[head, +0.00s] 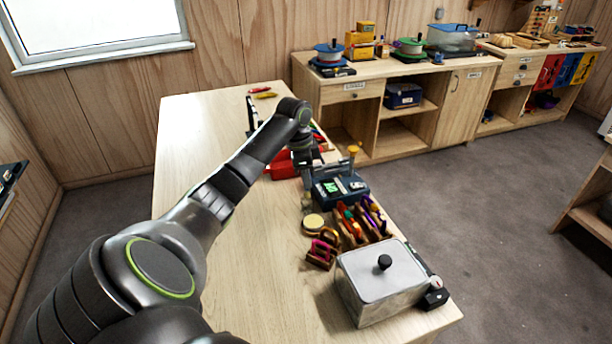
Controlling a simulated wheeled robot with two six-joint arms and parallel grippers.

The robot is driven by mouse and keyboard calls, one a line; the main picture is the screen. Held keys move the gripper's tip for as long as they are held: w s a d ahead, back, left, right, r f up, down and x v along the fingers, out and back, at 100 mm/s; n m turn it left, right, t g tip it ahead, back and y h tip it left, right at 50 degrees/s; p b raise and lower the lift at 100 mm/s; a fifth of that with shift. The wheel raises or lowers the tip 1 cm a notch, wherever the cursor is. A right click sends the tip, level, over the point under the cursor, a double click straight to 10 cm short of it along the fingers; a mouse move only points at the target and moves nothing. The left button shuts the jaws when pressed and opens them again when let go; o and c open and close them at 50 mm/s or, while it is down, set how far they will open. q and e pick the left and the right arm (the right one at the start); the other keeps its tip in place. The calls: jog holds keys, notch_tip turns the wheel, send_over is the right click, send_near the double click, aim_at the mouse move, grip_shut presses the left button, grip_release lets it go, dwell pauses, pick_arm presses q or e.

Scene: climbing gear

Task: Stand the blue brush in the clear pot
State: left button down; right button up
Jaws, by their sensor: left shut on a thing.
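My left gripper (308,178) points down over the right side of the near table, behind the row of coloured gear. It is shut on a slim thing just below it, most likely the blue brush; the arm and fingers hide most of it and its colour is not clear. A faint, pale upright shape (306,202) below the fingers may be the clear pot, but it is too small to be sure. I cannot tell whether the held thing is inside it or above it. My right gripper is out of view.
The wooden table (215,130) is clear on its left. Beside the gripper are a dark device with a green display (340,190), a red box (284,168), a round tan disc (313,221), a rack of coloured gear (362,222) and a grey lidded box (372,290). Cabinets (455,105) stand behind.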

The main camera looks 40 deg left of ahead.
pick_arm(q)
jog(key=shift+f, duration=0.3)
jog(key=shift+f, duration=0.7)
jog(key=shift+f, duration=0.15)
jog(key=shift+f, duration=0.7)
jog(key=c, duration=1.3)
grip_release()
jog(key=shift+o, duration=0.2)
